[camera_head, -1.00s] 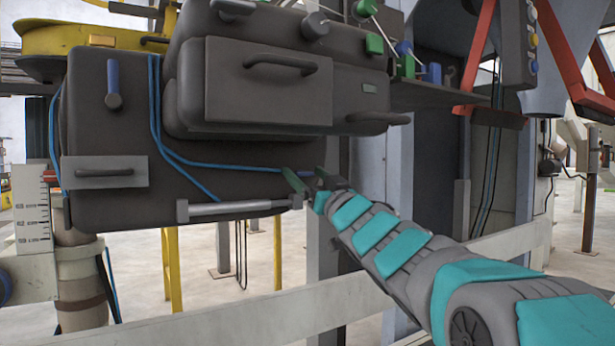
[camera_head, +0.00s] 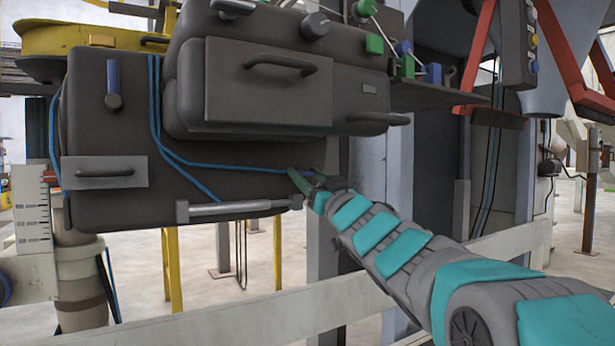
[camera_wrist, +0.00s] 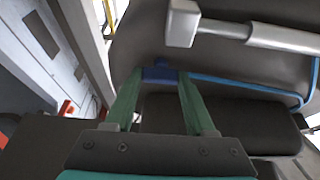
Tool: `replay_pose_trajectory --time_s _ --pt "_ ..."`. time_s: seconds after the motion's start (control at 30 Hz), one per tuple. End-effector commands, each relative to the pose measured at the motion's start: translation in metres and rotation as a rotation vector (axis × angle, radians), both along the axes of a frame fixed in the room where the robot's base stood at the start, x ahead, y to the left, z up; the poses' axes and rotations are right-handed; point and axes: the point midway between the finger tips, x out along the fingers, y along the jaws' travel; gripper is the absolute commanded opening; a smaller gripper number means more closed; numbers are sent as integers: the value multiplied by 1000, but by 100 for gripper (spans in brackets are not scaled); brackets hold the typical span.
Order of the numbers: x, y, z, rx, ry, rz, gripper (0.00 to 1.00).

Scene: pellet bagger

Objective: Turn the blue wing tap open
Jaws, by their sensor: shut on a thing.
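The blue wing tap (camera_wrist: 160,74) sits at the edge of the dark machine body in the wrist view, at the end of a blue line. My gripper (camera_wrist: 157,84) has its two green fingers on either side of the tap, shut on it. In the head view my gripper (camera_head: 306,174) is at the lower right corner of the dark machine body (camera_head: 240,155). There the fingers mostly hide the tap, and I cannot tell how far it is turned.
A grey bar (camera_head: 230,208) runs along the lower edge of the machine, left of my gripper; it shows close by in the wrist view (camera_wrist: 250,33). A blue lever (camera_head: 113,84) is farther left. A pale rail (camera_head: 250,325) crosses below.

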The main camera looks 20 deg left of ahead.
Motion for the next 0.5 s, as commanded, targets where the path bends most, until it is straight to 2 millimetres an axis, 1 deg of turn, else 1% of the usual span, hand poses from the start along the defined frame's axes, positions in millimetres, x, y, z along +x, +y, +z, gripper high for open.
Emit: replay_pose_trajectory --time_s 0.27,0.5 --pt "2 -2 3 -58 -61 -3 0" --pt "3 -3 6 -176 -202 -4 0"
